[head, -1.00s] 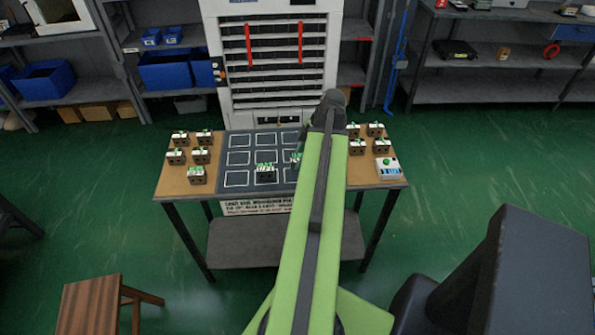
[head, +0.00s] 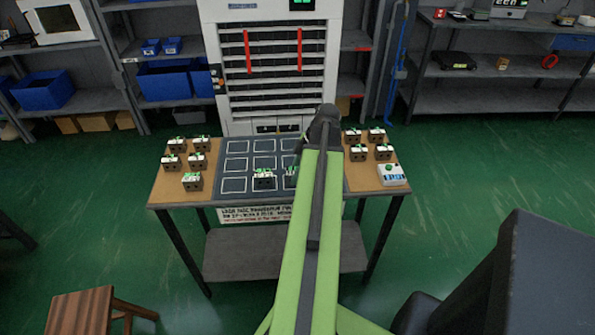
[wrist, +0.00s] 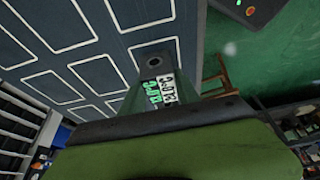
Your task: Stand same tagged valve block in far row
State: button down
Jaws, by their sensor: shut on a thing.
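A valve block (wrist: 153,62) is in my gripper (wrist: 150,103) in the wrist view, dark with a round hole and a white tag with black and green marks. Its tag text is not surely readable. My gripper is shut on it above the dark mat; its fingertips are mostly hidden, and in the head view my arm hides it. The mat (head: 235,163) has rows of white outlined squares. In the head view one tagged block (head: 264,180) stands in the near row's middle square. Another block (head: 290,178) shows just right of it, partly behind my arm.
Several blocks (head: 192,181) stand on the table's left wooden part and several (head: 358,153) on the right. The far squares in view are empty. A tall machine (head: 270,60) stands behind the table.

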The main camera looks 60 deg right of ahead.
jog(key=c, duration=0.9)
grip_release()
jog(key=shift+s+r+p, duration=0.1)
jog(key=shift+r+p, duration=0.4)
jog(key=shift+p, duration=0.1)
jog(key=p+v, duration=1)
jog(key=v, duration=0.1)
jog(key=shift+d+r, duration=0.1)
jog(key=shift+d, duration=0.05)
